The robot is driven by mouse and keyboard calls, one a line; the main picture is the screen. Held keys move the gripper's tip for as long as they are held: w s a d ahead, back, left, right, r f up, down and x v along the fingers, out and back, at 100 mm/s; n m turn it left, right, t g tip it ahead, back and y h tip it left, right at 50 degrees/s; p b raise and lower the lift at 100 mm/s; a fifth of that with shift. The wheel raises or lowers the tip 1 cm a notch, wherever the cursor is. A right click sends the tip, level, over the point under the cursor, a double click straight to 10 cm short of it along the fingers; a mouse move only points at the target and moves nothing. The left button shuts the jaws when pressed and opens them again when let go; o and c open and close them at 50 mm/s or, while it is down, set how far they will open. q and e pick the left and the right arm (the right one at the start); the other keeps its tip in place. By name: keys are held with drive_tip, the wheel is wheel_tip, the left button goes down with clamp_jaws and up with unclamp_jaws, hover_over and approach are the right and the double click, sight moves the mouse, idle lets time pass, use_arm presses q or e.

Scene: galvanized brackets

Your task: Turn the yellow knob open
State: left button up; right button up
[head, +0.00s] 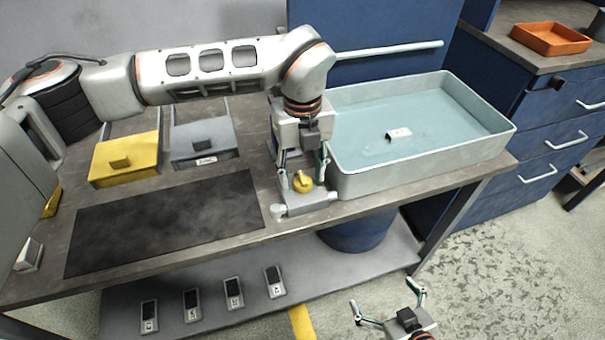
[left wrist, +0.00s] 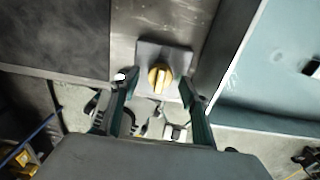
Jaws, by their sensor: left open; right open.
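The yellow knob (head: 302,182) sits on a grey fixture (head: 304,200) at the front of the bench, left of the water basin. My left gripper (head: 303,178) points down over it, its fingers open on either side of the knob. In the left wrist view, the knob (left wrist: 159,78) shows between the two open fingertips of my left gripper (left wrist: 160,84), with its raised grip pointing roughly toward the gripper. I cannot tell whether the fingers touch it. My right gripper (head: 389,303) is open and empty, low over the floor at the bottom of the head view.
A grey basin (head: 425,163) of water stands right of the fixture, close to my left gripper. A yellow box (head: 125,165), a grey box (head: 203,142) and a dark mat (head: 165,221) lie to the left. Several small devices (head: 234,292) rest on the lower shelf.

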use_arm(q)
drive_tip(key=shift+f, duration=0.5)
drive_tip(key=shift+c, duration=0.3)
drive_tip(key=c, duration=1)
drive_tip(key=shift+c, duration=0.2)
